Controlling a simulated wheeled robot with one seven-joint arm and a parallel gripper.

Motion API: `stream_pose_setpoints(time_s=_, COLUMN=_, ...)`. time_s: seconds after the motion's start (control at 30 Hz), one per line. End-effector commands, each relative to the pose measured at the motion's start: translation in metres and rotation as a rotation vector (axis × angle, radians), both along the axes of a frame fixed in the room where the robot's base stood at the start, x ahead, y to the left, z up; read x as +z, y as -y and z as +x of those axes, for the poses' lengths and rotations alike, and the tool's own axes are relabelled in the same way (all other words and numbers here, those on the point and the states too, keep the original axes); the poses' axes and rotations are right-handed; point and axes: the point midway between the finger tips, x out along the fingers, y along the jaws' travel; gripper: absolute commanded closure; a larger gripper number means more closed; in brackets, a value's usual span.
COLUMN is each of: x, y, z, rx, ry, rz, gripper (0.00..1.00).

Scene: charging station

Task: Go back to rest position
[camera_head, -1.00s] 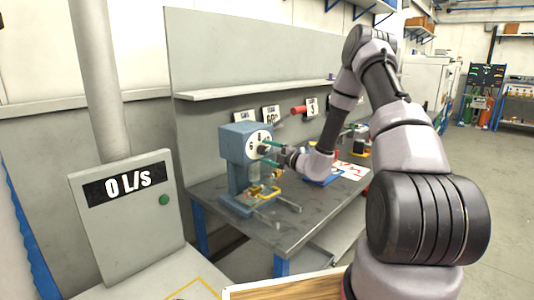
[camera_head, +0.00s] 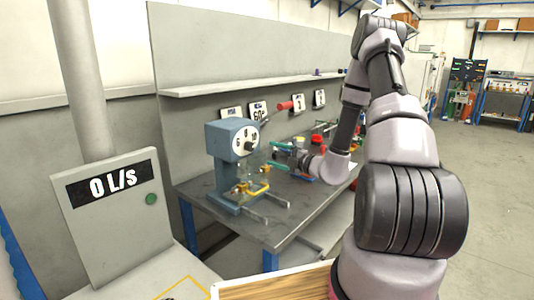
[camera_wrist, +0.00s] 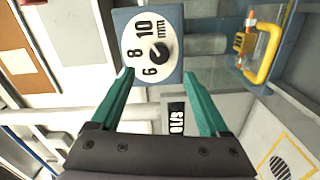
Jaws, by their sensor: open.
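My gripper (camera_head: 273,154) has green fingers and is open and empty. In the head view it is over the bench, to the right of the blue machine (camera_head: 222,167) with a white numbered dial (camera_head: 246,141). The fingers look apart from the machine. In the wrist view my gripper (camera_wrist: 159,75) points at the dial (camera_wrist: 150,45), which shows 6, 8, 10 and mm beyond the spread fingertips. A yellow handle (camera_wrist: 265,57) shows at the upper right there. My arm is bent over the right side of the head view.
The grey workbench (camera_head: 270,235) carries the machine and several items farther back. A backboard with a shelf (camera_head: 250,85) stands behind it. A panel reading 0 L/s (camera_head: 110,185) is at the left. A wooden surface (camera_head: 275,288) is in front. Open floor (camera_head: 490,190) lies at the right.

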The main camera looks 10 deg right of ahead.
Motion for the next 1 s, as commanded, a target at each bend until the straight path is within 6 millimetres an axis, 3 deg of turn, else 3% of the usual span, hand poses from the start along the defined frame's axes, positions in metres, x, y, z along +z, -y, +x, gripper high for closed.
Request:
stream_pose_setpoints(time_s=0.37, x=0.001, y=0.002, z=-0.004, rx=0.002, ry=0.002, rz=-0.002, gripper=0.21)
stream_pose_setpoints(time_s=0.47, x=0.01, y=-0.004, z=-0.006, rx=0.034, ry=0.03, rz=-0.037, gripper=0.21)
stream_pose_setpoints(time_s=0.57, x=0.036, y=-0.023, z=-0.015, rx=0.13, ry=0.112, rz=-0.14, gripper=0.21)
stream_pose_setpoints(time_s=0.67, x=0.071, y=-0.052, z=-0.036, rx=0.285, ry=0.251, rz=-0.309, gripper=0.21)
stream_pose_setpoints(time_s=0.8, x=0.114, y=-0.088, z=-0.08, rx=0.523, ry=0.495, rz=-0.587, gripper=0.21)
stream_pose_setpoints(time_s=1.0, x=0.153, y=-0.115, z=-0.148, rx=0.838, ry=0.869, rz=-0.978, gripper=0.21)
